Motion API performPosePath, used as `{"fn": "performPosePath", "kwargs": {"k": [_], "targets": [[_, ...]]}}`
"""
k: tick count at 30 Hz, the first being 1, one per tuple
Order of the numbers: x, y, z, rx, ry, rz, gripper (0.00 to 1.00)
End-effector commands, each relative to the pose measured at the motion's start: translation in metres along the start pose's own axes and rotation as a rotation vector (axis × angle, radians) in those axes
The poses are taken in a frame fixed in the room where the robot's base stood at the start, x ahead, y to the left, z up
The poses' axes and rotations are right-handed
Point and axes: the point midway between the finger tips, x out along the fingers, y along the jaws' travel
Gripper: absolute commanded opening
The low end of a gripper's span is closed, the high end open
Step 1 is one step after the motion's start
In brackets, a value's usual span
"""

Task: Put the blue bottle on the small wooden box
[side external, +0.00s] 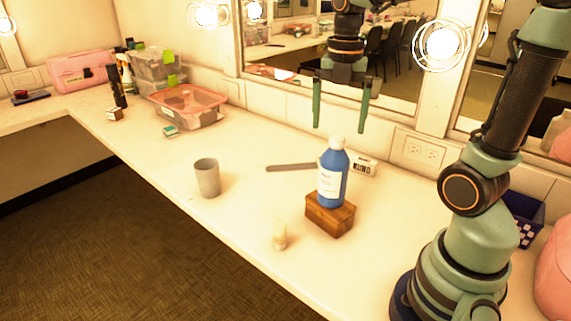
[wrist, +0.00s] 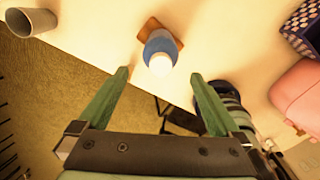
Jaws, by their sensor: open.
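The blue bottle (side external: 333,172) with a white cap and white label stands upright on the small wooden box (side external: 330,215) in the side external view. In the wrist view the bottle (wrist: 160,50) is seen from above, with part of the wooden box (wrist: 149,27) showing behind it. My gripper (side external: 341,127) is open and empty above the bottle, its two fingers pointing down and clear of the cap. The fingers also show in the wrist view (wrist: 158,75), apart and holding nothing.
A grey cup (side external: 207,178) and a small pale jar (side external: 279,236) stand left of the box. A flat grey file-like strip (side external: 291,167) and a small white box (side external: 362,164) lie behind. Clear tubs (side external: 188,104) and a pink case (side external: 82,71) are farther left. Mirrors line the wall.

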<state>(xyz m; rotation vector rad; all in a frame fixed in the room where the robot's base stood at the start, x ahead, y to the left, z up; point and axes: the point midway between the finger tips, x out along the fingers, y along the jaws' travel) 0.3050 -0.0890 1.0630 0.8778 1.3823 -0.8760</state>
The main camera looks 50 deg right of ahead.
Motion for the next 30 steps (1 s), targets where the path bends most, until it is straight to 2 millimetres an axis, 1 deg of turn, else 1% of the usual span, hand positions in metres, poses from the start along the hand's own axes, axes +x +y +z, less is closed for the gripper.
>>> {"fn": "performPosePath", "kwargs": {"k": [2,5,10,14,19,24,27,30], "targets": [[-0.001,0.001,-0.004,0.068,-0.012,0.015,1.0],[-0.002,0.004,-0.013,0.234,-0.033,0.052,1.0],[-0.002,0.008,-0.031,0.612,-0.05,0.149,1.0],[-0.001,0.011,-0.044,0.907,-0.031,0.234,1.0],[0.001,0.015,-0.061,1.289,0.04,0.344,1.0],[0.004,0.018,-0.077,1.639,0.158,0.434,1.0],[0.005,0.019,-0.083,1.794,0.227,0.465,1.0],[0.006,0.019,-0.087,1.898,0.277,0.481,1.0]]}}
